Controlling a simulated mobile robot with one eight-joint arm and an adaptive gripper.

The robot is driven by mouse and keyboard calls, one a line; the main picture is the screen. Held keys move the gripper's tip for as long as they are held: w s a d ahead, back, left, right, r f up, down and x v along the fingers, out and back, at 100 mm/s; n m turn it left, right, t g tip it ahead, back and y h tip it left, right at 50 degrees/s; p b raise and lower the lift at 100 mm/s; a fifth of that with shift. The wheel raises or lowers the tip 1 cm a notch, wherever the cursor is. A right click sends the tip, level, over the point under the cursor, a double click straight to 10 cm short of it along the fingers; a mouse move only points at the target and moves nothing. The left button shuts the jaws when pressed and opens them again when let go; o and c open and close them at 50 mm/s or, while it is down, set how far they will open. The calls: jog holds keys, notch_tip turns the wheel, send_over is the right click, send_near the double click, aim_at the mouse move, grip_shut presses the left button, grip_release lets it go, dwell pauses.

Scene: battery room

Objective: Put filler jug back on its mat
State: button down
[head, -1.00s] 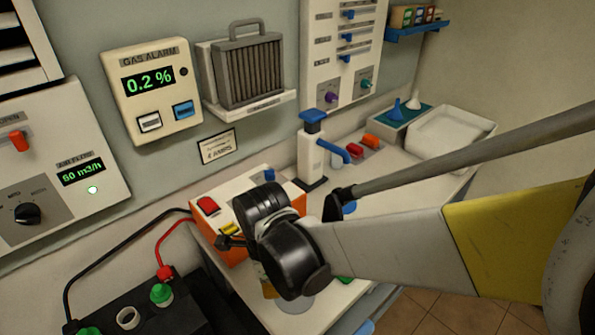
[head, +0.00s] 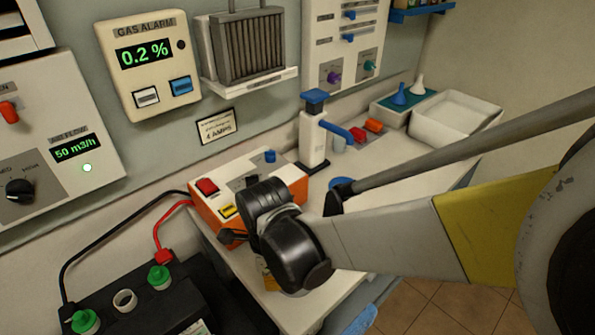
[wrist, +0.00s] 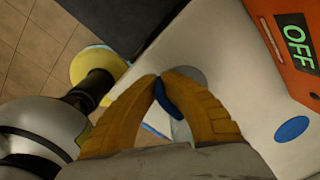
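My gripper (wrist: 161,76) has its yellow fingers brought together at the tips in the wrist view. A dark blue piece (wrist: 169,99), which looks like the filler jug's handle, sits between them. A pale surface shows below it, but the fingers hide most of the jug's shape. A grey round patch (wrist: 192,75) lies on the white bench just beyond the fingertips. A blue round mat (wrist: 291,129) lies to the right, clear of the gripper; it also shows in the head view (head: 341,183), partly behind my arm. In the head view my wrist hides the fingers and jug.
An orange-sided charger (head: 290,186) stands close behind my wrist. A blue-topped dispenser (head: 313,135) and a white tray (head: 455,118) stand farther back. A black battery (head: 190,290) with green caps is at lower left. The bench right of the blue mat looks clear.

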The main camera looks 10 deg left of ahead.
jog(key=shift+f, duration=0.4)
jog(key=c, duration=1.5)
grip_release()
jog(key=shift+c, duration=0.2)
